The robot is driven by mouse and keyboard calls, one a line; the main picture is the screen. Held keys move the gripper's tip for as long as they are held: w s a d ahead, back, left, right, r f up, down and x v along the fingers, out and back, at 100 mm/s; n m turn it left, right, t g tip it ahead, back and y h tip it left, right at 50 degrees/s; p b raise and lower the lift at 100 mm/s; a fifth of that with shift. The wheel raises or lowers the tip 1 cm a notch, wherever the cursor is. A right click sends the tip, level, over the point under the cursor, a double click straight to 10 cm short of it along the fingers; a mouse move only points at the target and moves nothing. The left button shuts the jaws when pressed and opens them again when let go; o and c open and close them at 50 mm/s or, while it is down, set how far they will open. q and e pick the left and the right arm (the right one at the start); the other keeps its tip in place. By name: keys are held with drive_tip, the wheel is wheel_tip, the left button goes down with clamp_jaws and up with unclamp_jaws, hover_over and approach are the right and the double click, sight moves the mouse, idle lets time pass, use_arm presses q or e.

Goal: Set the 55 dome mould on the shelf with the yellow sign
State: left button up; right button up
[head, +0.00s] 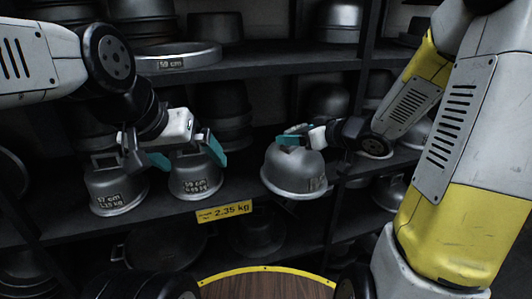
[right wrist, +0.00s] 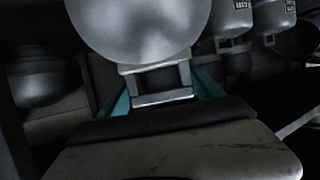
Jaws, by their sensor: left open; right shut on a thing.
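A grey dome mould (head: 293,170) hangs from my right gripper (head: 294,137), which is shut on its top handle. The mould is slightly tilted at the front edge of the middle shelf (head: 140,216); its label is too blurred to read. In the right wrist view the mould (right wrist: 138,25) shows with its handle between the fingers. My left gripper (head: 180,155) is open, in front of and above two moulds on that shelf.
A mould marked 57 cm (head: 117,190) and another mould (head: 195,175) with a partly legible label stand left on the shelf. A round wooden top with yellow rim (head: 268,284) is below.

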drive_tip(key=w+d+r+x, duration=0.1)
drive_tip(key=w+x, duration=0.1)
drive_tip(key=x, duration=1.5)
drive_tip(key=shift+r, duration=0.35)
drive_tip(key=shift+d+f, duration=0.15)
drive_tip(key=o, duration=2.1)
drive_tip(key=shift+s+f, duration=0.1)
drive_tip(key=shift+f, duration=0.05)
